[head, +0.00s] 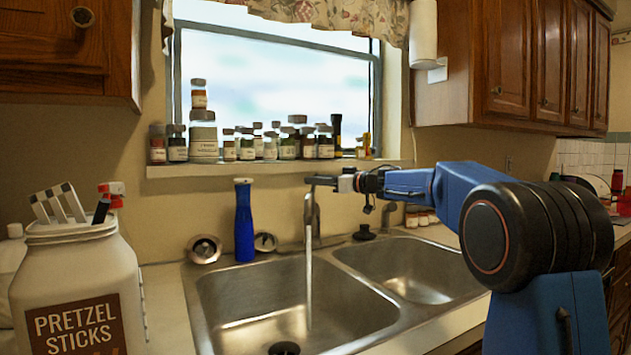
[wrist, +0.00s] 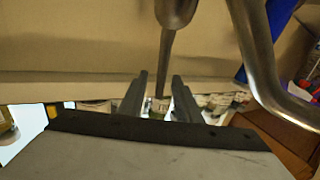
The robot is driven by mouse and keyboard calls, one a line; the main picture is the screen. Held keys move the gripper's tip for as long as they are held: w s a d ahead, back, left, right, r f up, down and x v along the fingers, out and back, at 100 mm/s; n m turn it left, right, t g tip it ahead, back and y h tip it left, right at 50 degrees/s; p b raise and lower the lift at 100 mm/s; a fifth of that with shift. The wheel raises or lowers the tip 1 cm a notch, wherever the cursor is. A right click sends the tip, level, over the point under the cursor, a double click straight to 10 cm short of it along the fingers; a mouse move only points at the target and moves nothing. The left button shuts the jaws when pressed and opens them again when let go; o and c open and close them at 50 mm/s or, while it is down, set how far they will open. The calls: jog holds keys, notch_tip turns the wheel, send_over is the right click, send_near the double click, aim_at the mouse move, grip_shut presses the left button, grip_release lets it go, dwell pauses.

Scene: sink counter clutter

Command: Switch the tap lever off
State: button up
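The metal tap (head: 312,215) stands behind the sink, and water (head: 309,285) runs from its spout into the left basin. In the wrist view, which is upside down, the tap lever (wrist: 166,55) is a tapering metal handle, and the curved spout (wrist: 262,60) is to its right. My gripper (head: 314,180) is at the top of the tap in the head view. In the wrist view my gripper (wrist: 158,86) is open, with the lever's narrow end between its two dark fingers. I cannot tell whether either finger touches the lever.
A blue bottle (head: 244,222) stands left of the tap. Several jars (head: 203,136) line the window sill behind my gripper. A black stopper (head: 365,232) sits right of the tap. A pretzel jar (head: 75,285) stands at the left front. The right basin (head: 410,268) is empty.

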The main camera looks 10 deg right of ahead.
jog(key=shift+w+a, duration=0.3)
jog(key=shift+a, duration=0.05)
grip_shut()
jog(key=shift+s+d+f+n+t+y, duration=0.3)
jog(key=shift+s+d+f+t+y, duration=0.1)
jog(key=shift+s+t+y, duration=0.35)
jog(key=shift+s+d+f+n+t+y, duration=0.3)
jog(key=shift+s+d+t+y, duration=0.15)
jog(key=shift+t+y, duration=0.3)
grip_release()
jog(key=shift+s+d, duration=0.1)
